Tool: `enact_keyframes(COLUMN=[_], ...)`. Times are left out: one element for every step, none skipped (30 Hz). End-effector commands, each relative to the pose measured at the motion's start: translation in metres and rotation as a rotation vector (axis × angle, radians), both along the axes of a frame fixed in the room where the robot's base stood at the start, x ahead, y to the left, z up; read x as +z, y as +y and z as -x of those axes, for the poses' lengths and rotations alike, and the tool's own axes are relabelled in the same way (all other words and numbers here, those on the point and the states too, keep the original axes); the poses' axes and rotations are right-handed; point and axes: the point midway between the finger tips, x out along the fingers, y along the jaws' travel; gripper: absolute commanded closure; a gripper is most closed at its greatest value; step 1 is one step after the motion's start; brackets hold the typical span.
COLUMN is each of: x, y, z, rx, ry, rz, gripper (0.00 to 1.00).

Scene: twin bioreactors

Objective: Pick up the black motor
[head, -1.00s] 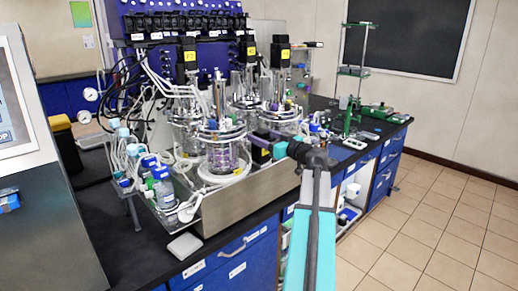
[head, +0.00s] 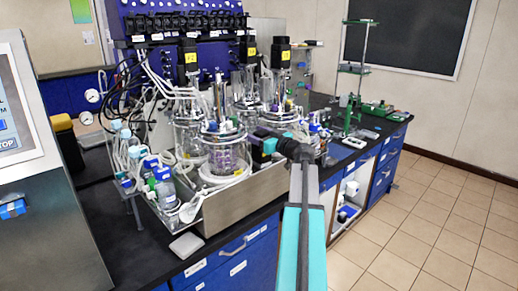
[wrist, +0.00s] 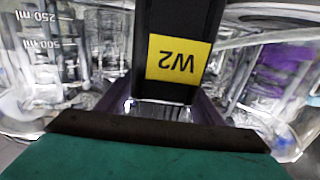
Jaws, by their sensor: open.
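The black motor is a dark upright block with a yellow label reading W2, upside down in the wrist view (wrist: 180,45). It fills the upper middle of that view. In the head view, a small dark block with a yellow patch (head: 264,155) beside my gripper appears to be this motor. My gripper (wrist: 165,100) is open, with a dark purple finger on either side of the motor's near end. I cannot tell whether either finger touches it. In the head view, my gripper (head: 258,137) reaches left among the glass vessels, its tips partly hidden.
Glass vessels (head: 226,155) with tubing stand close around my gripper in a metal tray (head: 245,203). Other labelled black motors (head: 188,60) stand above the vessels at the back. A green stand (head: 352,110) is to the right. The tiled floor (head: 425,230) at right is clear.

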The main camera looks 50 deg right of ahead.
Motion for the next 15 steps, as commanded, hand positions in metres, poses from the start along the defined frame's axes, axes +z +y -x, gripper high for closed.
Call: enact_keyframes(x=[-0.0003,-0.0004,-0.0004,-0.0004,-0.0004,-0.0004,-0.0004,-0.0004,-0.0004,-0.0003,-0.0003,-0.0003,-0.0003,-0.0003,-0.0003], y=[0.0000,0.0000,0.0000,0.0000,-0.0001,-0.0001,-0.0001,-0.0002,-0.0002,-0.0002,-0.0002,-0.0002,-0.0003,-0.0003,-0.0003], z=[0.0000,0.0002,0.0003,0.0003,0.0004,0.0005,0.0005,0.0005,0.0006,0.0006,0.0007,0.0007,0.0008,0.0008,0.0008], rx=[0.000,0.000,0.000,0.000,0.000,0.000,0.000,0.000,0.000,-0.001,-0.001,-0.001,-0.001,-0.001,-0.001], ry=[0.000,0.000,0.000,0.000,0.000,0.000,0.000,0.000,0.000,0.000,0.000,0.000,0.000,0.000,0.000], rz=[0.000,0.000,0.000,0.000,0.000,0.000,0.000,0.000,0.000,0.000,0.000,0.000,0.000,0.000,0.000], gripper=[0.40,0.40,0.40,0.40,0.40,0.40,0.40,0.40,0.40,0.40,0.40,0.40,0.40,0.40,0.45])
